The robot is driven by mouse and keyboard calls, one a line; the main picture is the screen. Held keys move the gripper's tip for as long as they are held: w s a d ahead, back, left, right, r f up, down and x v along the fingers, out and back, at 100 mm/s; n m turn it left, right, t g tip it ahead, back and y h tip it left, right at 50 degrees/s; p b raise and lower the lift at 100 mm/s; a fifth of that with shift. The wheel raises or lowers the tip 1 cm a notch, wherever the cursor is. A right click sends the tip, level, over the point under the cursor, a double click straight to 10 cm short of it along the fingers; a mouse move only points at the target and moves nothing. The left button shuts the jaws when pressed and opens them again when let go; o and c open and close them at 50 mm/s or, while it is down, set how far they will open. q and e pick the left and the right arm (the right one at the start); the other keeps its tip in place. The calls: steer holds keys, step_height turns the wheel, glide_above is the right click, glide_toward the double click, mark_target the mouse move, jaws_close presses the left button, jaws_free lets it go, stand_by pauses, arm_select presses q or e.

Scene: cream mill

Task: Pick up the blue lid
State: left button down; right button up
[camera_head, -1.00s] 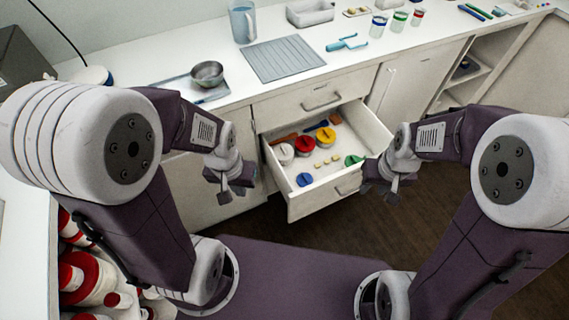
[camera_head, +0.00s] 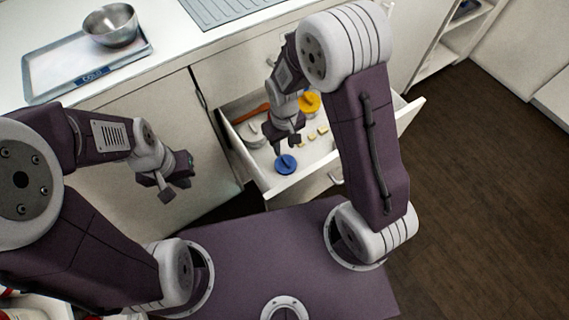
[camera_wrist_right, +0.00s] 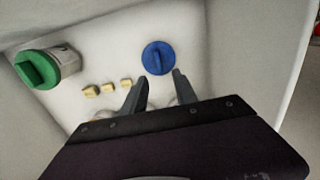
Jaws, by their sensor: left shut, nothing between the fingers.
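The blue lid (camera_head: 286,164) lies flat in the front left part of the open drawer (camera_head: 406,117). It also shows in the right wrist view (camera_wrist_right: 158,57), just beyond my right gripper's fingertips. My right gripper (camera_head: 287,143) is over the drawer, close to the lid, pointing down. In the right wrist view its two fingers (camera_wrist_right: 158,86) are apart with nothing between them. Whether the fingertips touch the lid cannot be told. My left gripper (camera_head: 172,186) is shut and empty, in front of the cabinet, left of the drawer.
The drawer also holds a yellow-lidded jar (camera_head: 309,103), a white-lidded jar (camera_head: 250,135), a green-lidded jar (camera_wrist_right: 45,66) and small beige blocks (camera_wrist_right: 108,88). The drawer walls stand close around the right gripper. A metal bowl (camera_head: 110,26) sits on a tray (camera_head: 60,82) on the counter.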

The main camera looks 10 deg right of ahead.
mark_target(286, 161)
step_height(286, 161, down, 3)
steer(key=shift+f+b, duration=0.2)
steer(key=shift+b, duration=0.5)
steer(key=f+b, duration=0.2)
steer(key=f, duration=0.1)
steer(key=f+b, duration=0.1)
steer(key=shift+s+d+f, duration=0.2)
steer(key=shift+s+f, duration=0.1)
steer(key=shift+s, duration=0.05)
steer(key=shift+f, duration=0.35)
steer(key=shift+r, duration=0.15)
jaws_close()
